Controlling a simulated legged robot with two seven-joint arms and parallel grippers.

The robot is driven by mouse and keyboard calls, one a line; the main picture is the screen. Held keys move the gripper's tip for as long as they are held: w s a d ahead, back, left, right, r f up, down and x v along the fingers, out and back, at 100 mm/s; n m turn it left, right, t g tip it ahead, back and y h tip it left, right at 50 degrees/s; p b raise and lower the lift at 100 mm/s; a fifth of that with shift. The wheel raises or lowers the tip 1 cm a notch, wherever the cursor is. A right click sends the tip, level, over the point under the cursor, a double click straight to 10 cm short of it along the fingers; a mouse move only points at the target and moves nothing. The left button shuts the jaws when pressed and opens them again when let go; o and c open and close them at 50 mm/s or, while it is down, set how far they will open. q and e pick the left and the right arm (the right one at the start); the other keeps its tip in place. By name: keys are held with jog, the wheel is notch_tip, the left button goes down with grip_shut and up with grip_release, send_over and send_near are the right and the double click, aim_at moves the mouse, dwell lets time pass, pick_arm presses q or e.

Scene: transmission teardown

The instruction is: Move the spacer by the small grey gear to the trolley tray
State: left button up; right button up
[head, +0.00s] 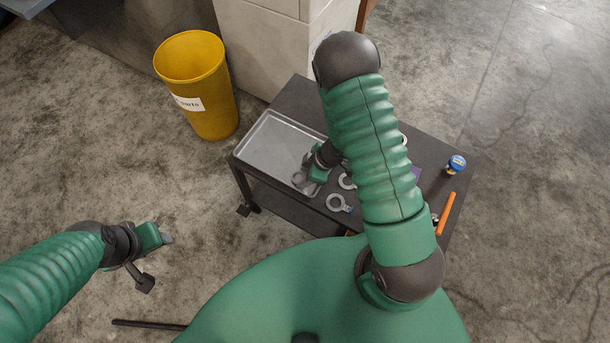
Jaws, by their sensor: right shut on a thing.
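My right gripper (303,181) is at the right end of the metal trolley tray (262,140), pointing down near its front right corner. It is shut on the spacer, a small grey piece largely hidden by the fingers. I cannot tell whether the spacer touches the tray. Grey ring-shaped parts lie on the dark trolley top just right of the gripper; one ring (338,203) is in front and another (346,182) is partly behind my arm. I cannot tell which part is the small grey gear. My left gripper (167,239) is over the floor at left, its fingers too small to judge.
The tray's visible floor is bare. A blue-capped item (456,164) and an orange-handled tool (446,214) are at the right of the trolley top. My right arm hides its middle. A yellow bin (212,95) stands behind left, by a pale cabinet (270,45).

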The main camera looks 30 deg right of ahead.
jog(key=shift+d, duration=0.45)
jog(key=o, duration=1.1)
jog(key=shift+s+d+f, duration=0.1)
jog(key=shift+d+f, duration=0.1)
jog(key=shift+d, duration=0.45)
jog(key=shift+o, duration=0.2)
jog(key=shift+a+r, duration=0.2)
jog(key=shift+a, duration=0.5)
jog(key=shift+r, duration=0.35)
jog(key=w+d+r+m+t+h+p, duration=0.1)
jog(key=d+r+m+h+p, duration=0.15)
jog(key=r, duration=0.65)
jog(key=w+d+r+m+t+h+p, duration=0.1)
jog(key=d+r+m+p, duration=0.15)
jog(key=r, duration=0.65)
pick_arm(q)
notch_tip(320, 180, up, 6)
jog(key=d, duration=0.1)
jog(key=shift+d, duration=0.3)
pick_arm(e)
jog(key=s+a+r+m+g, duration=0.2)
jog(key=s+a+r+m, duration=0.3)
jog(key=s+a+r, duration=0.2)
jog(key=shift+s+r, duration=0.5)
jog(key=shift+s, duration=0.45)
